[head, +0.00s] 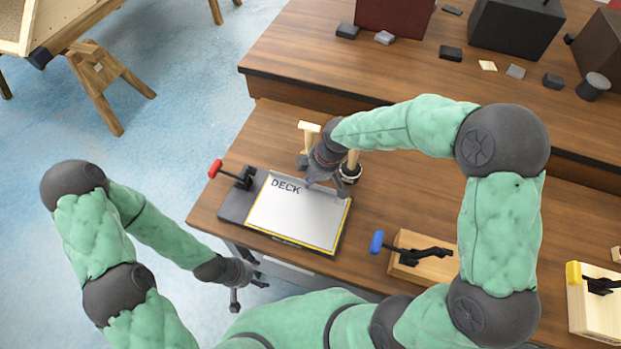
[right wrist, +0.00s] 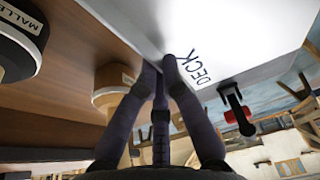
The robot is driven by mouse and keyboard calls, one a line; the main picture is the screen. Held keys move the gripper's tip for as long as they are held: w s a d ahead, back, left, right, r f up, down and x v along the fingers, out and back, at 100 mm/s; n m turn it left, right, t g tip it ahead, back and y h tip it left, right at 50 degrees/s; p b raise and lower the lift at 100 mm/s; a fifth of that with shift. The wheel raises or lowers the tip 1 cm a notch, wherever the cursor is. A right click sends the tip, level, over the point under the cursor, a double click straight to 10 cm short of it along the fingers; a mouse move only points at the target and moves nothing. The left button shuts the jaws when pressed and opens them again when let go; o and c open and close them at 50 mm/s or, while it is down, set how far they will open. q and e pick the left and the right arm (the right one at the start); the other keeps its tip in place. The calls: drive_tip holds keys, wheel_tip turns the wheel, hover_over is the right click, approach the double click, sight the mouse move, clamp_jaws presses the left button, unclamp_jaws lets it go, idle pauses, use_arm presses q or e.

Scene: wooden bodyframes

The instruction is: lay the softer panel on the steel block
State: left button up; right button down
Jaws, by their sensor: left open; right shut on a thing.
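A pale panel (head: 295,215) lettered DECK lies over a dark grey block (head: 237,207), which I take as the steel block. A yellow line shows around the panel's edges. My right gripper (head: 328,184) is at the panel's far edge. In the right wrist view its fingertips (right wrist: 163,62) come together at the edge of the pale panel (right wrist: 225,45); the exact grip is hidden. Whether the panel rests flat or slightly raised I cannot tell. My left gripper (head: 247,284) is open and empty, in front of the table edge. How soft the panel is does not show.
A red-handled clamp (head: 232,174) stands at the block's left end. A mallet (head: 309,127) stands behind my right gripper. A blue-handled clamp on a wooden block (head: 425,262) and a yellow-handled one (head: 596,300) are to the right. A raised shelf behind holds dark boxes.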

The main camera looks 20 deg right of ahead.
drive_tip(key=shift+f, duration=0.15)
idle(0.6)
drive_tip(key=c, duration=1.3)
unclamp_jaws()
drive_tip(key=o, duration=0.5)
wheel_tip(320, 180, up, 7)
drive_tip(key=p, duration=0.5)
